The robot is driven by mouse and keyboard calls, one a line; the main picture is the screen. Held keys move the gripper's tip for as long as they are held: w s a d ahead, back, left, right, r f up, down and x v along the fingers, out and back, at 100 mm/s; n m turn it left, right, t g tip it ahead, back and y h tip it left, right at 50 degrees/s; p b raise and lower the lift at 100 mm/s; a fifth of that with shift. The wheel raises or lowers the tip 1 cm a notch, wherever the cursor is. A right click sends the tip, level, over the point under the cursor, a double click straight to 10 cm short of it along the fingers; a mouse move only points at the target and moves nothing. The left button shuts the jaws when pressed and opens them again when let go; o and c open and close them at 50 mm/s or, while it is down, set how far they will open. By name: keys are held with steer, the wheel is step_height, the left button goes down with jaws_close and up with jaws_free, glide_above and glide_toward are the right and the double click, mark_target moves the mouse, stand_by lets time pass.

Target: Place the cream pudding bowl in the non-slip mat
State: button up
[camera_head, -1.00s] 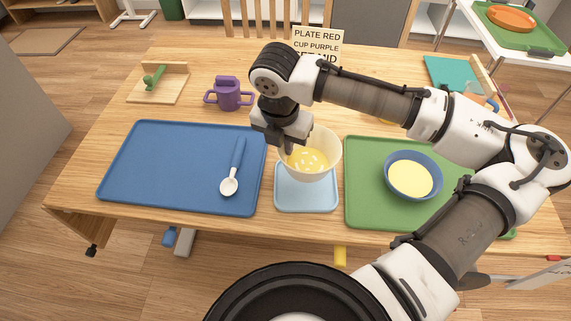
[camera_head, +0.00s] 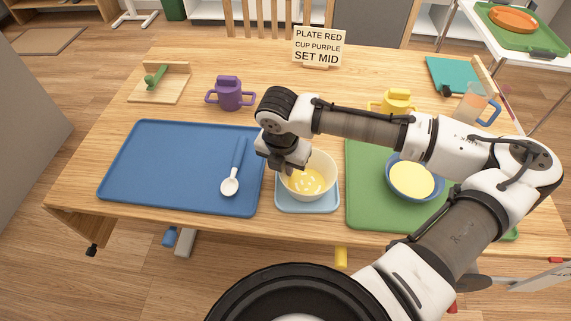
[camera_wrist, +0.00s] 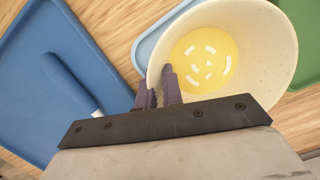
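The cream pudding bowl (camera_head: 309,180), with yellow pudding and pale pieces inside, is over the light blue non-slip mat (camera_head: 307,207). It looks upright; whether its base touches the mat is hard to tell. My gripper (camera_head: 286,168) is at the bowl's left rim, pointing down. In the wrist view the bowl (camera_wrist: 255,50) fills the upper right, and the two fingers of my gripper (camera_wrist: 159,92) are close together across its near wall, one inside and one outside. The mat (camera_wrist: 150,42) shows beside the bowl there.
A blue tray (camera_head: 150,180) with a white-ended spoon (camera_head: 232,178) lies to the left. A green tray (camera_head: 365,200) with a blue bowl (camera_head: 412,178) lies to the right. A purple cup (camera_head: 229,93), yellow cup (camera_head: 395,100) and sign (camera_head: 318,46) stand behind.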

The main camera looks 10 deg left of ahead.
steer(key=o, duration=0.5)
steer(key=shift+c, duration=0.2)
step_height(320, 180, up, 12)
steer(key=s, duration=0.1)
steer(key=shift+s+a+r, duration=0.15)
steer(key=shift+s+a, duration=0.1)
steer(key=shift+s, duration=0.15)
